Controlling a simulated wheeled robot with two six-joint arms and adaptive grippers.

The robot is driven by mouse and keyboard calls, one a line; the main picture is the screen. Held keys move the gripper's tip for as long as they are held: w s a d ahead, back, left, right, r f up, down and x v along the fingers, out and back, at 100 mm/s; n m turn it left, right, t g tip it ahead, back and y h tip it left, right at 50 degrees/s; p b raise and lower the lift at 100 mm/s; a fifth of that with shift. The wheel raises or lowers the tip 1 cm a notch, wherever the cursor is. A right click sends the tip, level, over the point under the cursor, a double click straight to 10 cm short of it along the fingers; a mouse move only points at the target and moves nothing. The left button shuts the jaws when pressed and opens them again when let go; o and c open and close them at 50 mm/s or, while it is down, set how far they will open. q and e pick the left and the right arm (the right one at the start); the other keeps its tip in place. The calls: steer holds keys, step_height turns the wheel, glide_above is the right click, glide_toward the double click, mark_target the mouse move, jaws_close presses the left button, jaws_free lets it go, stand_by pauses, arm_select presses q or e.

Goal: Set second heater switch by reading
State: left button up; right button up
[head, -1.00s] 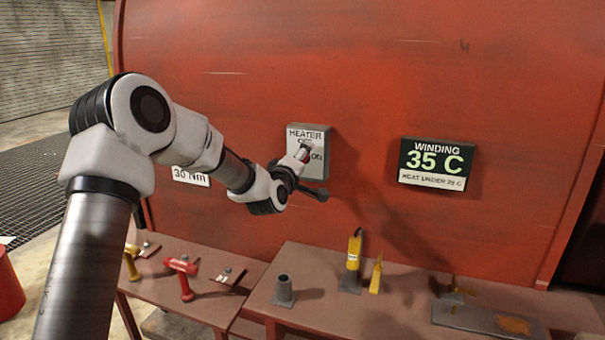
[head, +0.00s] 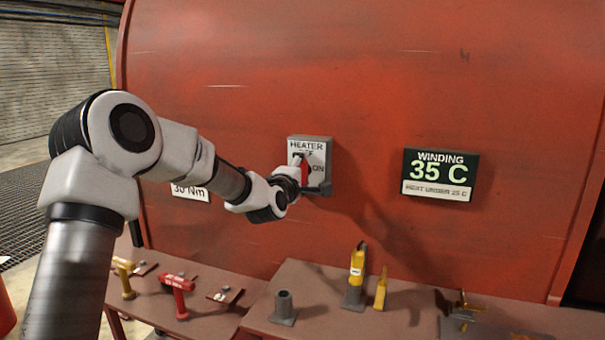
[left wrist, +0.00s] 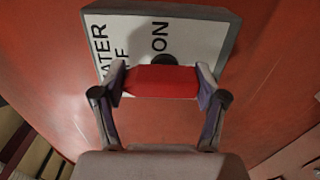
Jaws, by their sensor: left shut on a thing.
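The heater switch box (head: 325,150) is grey with a white label reading HEATER, OFF and ON, fixed to the red wall. Its red handle (head: 302,174) stands about upright along the label, beside the word ON. My left gripper (head: 304,181) is at the box. In the left wrist view, its two fingers (left wrist: 163,86) press on the two ends of the red handle (left wrist: 162,81). The box face (left wrist: 195,38) lies just behind. The OFF word is partly covered. A display (head: 440,175) reads WINDING 35 C, with HEAT UNDER 25 C below. My right gripper is out of view.
A 30 Nm sign (head: 190,192) is partly behind my left arm. Benches below hold a red tool (head: 177,290), a yellow tool (head: 124,275), a grey socket (head: 284,306) and a yellow-and-grey item (head: 356,275). The wall between switch and display is clear.

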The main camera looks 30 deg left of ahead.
arm_select(q)
steer(key=o, duration=1.1)
steer(key=shift+o, duration=0.2)
steer(key=v, duration=1.2)
steer(key=shift+f, duration=0.15)
